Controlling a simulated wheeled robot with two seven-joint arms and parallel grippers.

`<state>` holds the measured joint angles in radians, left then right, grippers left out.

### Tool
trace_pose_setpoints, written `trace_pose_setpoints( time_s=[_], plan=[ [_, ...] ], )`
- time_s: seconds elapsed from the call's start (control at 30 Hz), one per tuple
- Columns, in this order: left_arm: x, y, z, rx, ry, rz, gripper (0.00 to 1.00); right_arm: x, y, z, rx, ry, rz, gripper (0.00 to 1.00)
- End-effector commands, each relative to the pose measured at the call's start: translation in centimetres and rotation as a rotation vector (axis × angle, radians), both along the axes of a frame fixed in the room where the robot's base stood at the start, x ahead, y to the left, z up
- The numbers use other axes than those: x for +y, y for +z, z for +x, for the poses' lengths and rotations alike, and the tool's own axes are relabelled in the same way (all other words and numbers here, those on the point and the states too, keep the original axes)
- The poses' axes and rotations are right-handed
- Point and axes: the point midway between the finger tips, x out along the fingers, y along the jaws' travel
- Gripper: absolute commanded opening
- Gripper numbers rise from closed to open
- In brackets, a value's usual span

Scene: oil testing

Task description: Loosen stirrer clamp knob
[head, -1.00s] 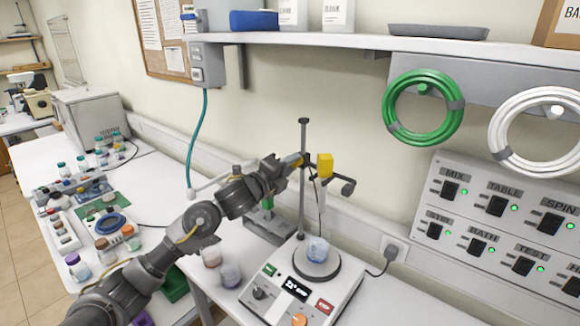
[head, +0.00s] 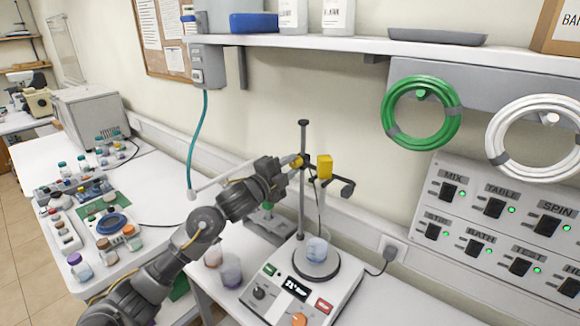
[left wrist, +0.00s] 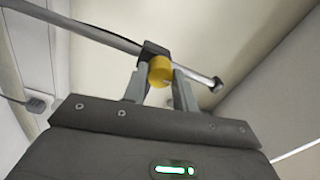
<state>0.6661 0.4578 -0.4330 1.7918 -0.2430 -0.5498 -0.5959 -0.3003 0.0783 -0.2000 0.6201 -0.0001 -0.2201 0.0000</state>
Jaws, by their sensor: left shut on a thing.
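The yellow stirrer clamp knob (head: 297,161) sits on the clamp (head: 308,164), part way up the upright metal rod (head: 303,200) of the stirrer stand. My left gripper (head: 292,163) reaches in from the left at the knob's height. In the left wrist view, the round yellow knob (left wrist: 161,71) lies between the two grey fingers of my left gripper (left wrist: 160,88), which are shut on it. The dark clamp block (left wrist: 152,50) is just behind the knob. My right gripper is not in view.
A hotplate stirrer (head: 300,285) with a beaker (head: 317,249) stands below the rod. A yellow block (head: 324,167) and a crossbar end (head: 346,188) are right of the rod. The shelf (head: 400,47) is above. Jars (head: 231,272) stand left of the stirrer.

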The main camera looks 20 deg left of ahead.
Motion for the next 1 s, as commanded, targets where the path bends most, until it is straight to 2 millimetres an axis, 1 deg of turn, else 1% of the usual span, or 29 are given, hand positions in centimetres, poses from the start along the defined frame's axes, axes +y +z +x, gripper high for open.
trace_pose_setpoints(
  time_s=[0.33, 0.37, 0.5, 0.53, 0.83, 0.93, 1.0],
  plan=[
    [0.0, 0.1, 0.0, 0.000, 0.001, -0.005, 0.05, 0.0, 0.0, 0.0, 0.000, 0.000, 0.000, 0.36],
    [0.0, 0.0, 0.0, 0.000, 0.001, -0.004, 0.29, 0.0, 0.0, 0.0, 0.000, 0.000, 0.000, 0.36],
    [0.0, 0.0, 0.0, 0.001, 0.000, -0.004, 0.47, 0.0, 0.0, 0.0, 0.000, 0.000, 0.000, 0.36],
    [0.0, 0.0, 0.0, 0.001, 0.000, -0.004, 0.50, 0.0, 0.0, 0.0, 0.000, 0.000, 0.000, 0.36],
    [0.1, -0.1, -0.2, 0.001, 0.000, -0.002, 0.50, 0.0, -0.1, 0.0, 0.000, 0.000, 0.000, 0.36],
    [0.5, -0.3, -1.0, 0.000, 0.001, 0.000, 0.50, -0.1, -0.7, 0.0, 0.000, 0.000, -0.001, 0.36],
    [0.9, -0.5, -2.0, -0.001, 0.001, -0.002, 0.50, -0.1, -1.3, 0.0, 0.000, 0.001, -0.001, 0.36]
  ],
)
